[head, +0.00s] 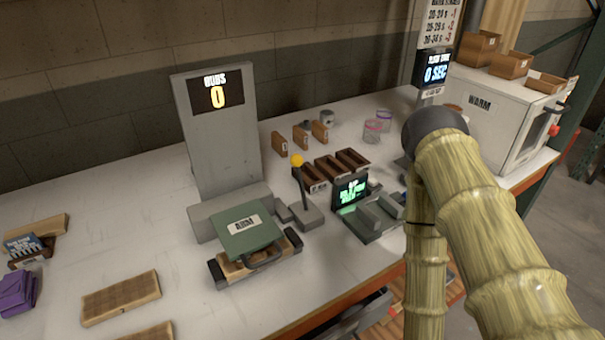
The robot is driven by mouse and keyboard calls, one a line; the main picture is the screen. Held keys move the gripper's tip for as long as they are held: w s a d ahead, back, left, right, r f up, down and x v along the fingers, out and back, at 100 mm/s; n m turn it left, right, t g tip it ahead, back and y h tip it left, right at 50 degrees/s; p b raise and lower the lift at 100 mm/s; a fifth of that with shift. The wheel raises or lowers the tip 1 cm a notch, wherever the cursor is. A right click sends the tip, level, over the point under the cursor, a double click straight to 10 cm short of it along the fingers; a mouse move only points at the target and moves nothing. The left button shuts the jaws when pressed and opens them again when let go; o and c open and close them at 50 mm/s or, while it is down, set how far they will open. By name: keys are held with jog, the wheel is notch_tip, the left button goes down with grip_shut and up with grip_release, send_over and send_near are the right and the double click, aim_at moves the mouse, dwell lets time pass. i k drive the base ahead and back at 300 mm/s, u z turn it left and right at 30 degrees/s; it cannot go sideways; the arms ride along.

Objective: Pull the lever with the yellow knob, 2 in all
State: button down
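The lever with the yellow knob (297,160) stands on a small grey base (306,216) on the workbench in the head view. Its dark rod is close to upright, leaning slightly left at the top. A tall grey unit (215,140) stands behind it to the left, with a display (216,96) reading 0. My arm reaches in from the lower right, well to the right of the lever. I cannot make out my gripper's fingers in this view.
A green-topped box (246,225) sits left of the lever. Glass jars (372,132) stand behind. A white oven-like box (490,110) is at the far right.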

aim_at(296, 160)
jog(key=k, duration=1.65)
jog(key=z, duration=1.45)
jog(key=i, duration=1.3)
jog(key=u, duration=2.4)
